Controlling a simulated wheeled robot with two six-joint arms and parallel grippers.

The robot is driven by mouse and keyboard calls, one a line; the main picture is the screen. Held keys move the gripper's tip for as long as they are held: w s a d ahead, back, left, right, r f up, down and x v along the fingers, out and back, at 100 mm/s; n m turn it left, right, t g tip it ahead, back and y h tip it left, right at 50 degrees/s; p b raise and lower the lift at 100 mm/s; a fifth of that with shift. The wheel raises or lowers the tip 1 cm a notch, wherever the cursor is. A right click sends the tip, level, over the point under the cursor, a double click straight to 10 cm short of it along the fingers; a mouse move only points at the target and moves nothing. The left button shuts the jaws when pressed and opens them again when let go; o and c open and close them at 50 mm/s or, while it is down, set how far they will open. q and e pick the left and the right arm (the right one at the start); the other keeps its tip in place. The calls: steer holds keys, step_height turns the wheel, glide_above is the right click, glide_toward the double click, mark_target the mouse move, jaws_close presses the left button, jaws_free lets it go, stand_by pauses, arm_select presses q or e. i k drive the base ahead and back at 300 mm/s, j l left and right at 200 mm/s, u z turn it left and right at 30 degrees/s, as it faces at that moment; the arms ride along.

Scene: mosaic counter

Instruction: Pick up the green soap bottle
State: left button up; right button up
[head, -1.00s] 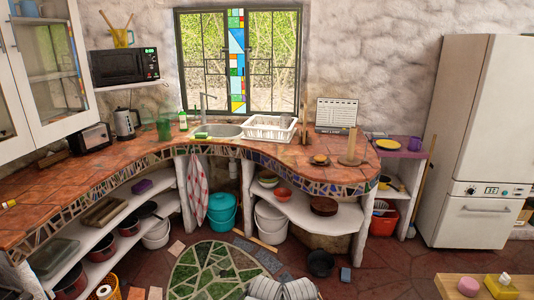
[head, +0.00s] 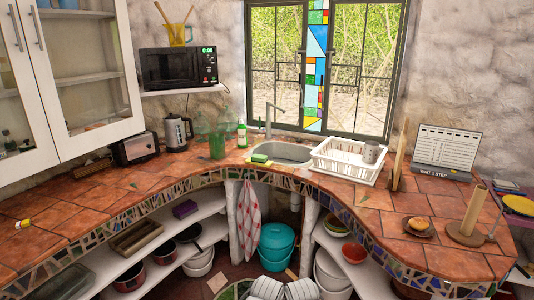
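The green soap bottle (head: 242,135) stands upright on the tiled counter (head: 140,192), at the back just left of the sink (head: 285,152). It is small, green with a pale label. A green glass-like vessel (head: 217,146) stands to its left, and a green-and-yellow sponge (head: 260,158) lies in front of it to the right. Neither of my grippers can be made out in view, and nothing touches the bottle.
A white dish rack (head: 347,170) with a grey mug (head: 371,152) sits right of the sink. A kettle (head: 178,133) and toaster (head: 135,148) stand left of the bottle. A paper-towel-like wooden post (head: 474,210) stands at right. The counter's left front is mostly clear.

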mark_target(241, 129)
steer(key=i+u, duration=0.35)
steer(key=i+l+u, duration=0.1)
steer(key=i+u, duration=0.25)
steer(key=i, duration=0.2)
steer(key=i+l+u, duration=0.25)
steer(key=i+u, duration=0.15)
steer(key=i+l+u, duration=0.35)
steer(key=i+l, duration=0.2)
steer(key=l, duration=0.15)
steer(key=i+l, duration=0.15)
steer(key=l, duration=0.2)
steer(key=i+l+u, duration=0.1)
steer(key=l, duration=0.25)
steer(key=i+l, duration=0.25)
steer(key=i+l+u, duration=0.05)
steer(key=l, duration=0.05)
